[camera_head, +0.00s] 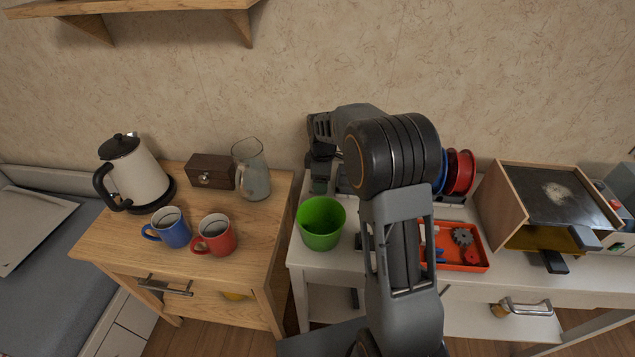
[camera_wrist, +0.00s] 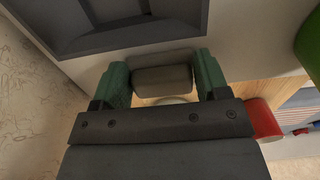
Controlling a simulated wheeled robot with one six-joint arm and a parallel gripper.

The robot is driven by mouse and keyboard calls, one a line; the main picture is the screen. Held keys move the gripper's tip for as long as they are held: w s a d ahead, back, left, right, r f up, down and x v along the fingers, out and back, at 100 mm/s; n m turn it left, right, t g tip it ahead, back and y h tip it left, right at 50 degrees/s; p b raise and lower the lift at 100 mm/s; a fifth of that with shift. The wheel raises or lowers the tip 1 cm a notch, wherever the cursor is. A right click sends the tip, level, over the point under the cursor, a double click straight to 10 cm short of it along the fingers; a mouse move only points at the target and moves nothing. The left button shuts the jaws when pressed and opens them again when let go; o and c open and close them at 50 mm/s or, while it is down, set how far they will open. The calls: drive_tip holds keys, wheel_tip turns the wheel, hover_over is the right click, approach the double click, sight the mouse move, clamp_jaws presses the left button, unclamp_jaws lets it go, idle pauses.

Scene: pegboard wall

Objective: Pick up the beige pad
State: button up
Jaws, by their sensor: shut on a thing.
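In the wrist view my gripper (camera_wrist: 163,82) has its green fingers on either side of a grey-beige block, the beige pad (camera_wrist: 162,76), and is shut on it. In the head view my gripper (camera_head: 321,172) is small and dark, at the back of the white table by the wall, behind the green cup. The pad cannot be made out there. I cannot tell whether the pad still touches a surface.
A green cup (camera_head: 321,226) stands at the white table's left end. A red tray (camera_head: 463,252) with small parts, red spools (camera_head: 460,172) and a wooden-sided box (camera_head: 500,207) are to the right. Mugs (camera_head: 213,238), a kettle (camera_head: 137,172) and a glass jug (camera_head: 252,172) stand on the wooden cabinet.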

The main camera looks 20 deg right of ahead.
drive_tip(key=shift+r, duration=0.1)
drive_tip(key=shift+r, duration=0.6)
drive_tip(key=s+r, duration=1.1)
drive_tip(key=s, duration=0.3)
drive_tip(key=shift+r+p, duration=0.3)
drive_tip(key=shift+p, duration=0.15)
drive_tip(key=shift+d, duration=0.1)
